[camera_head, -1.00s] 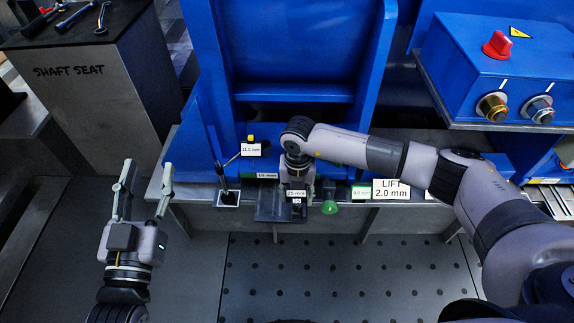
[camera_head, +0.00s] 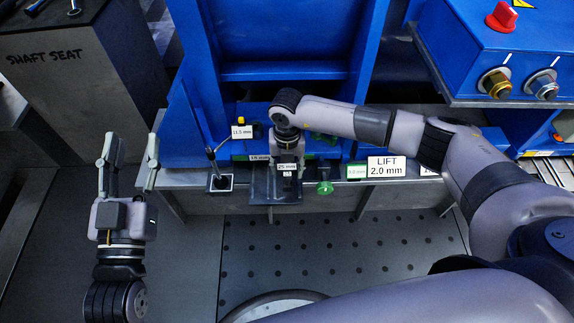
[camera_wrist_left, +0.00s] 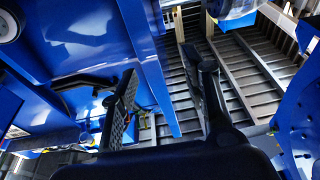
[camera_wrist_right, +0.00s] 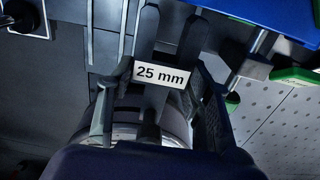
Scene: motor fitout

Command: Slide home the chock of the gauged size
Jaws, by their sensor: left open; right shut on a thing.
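The chock labelled 25 mm (camera_head: 287,167) is in my right gripper (camera_head: 287,153) at the front ledge of the blue frame. In the right wrist view the chock (camera_wrist_right: 162,74) is a dark piece between the two fingers, its white label facing the camera. My right gripper (camera_wrist_right: 158,108) is shut on it. Whether the chock touches the ledge or the gap behind it is hidden. My left gripper (camera_head: 130,150) is open and empty at the left, away from the ledge, fingers pointing up the picture; its fingers also show apart in the left wrist view (camera_wrist_left: 165,90).
A dark plate (camera_head: 262,190) juts from the ledge below the chock. A lever (camera_head: 217,160) stands left of it, a green knob (camera_head: 325,188) right of it. Signs read 11.5 mm (camera_head: 241,131) and LIFT 2.0 mm (camera_head: 386,167). A blue control box (camera_head: 475,40) overhangs at upper right.

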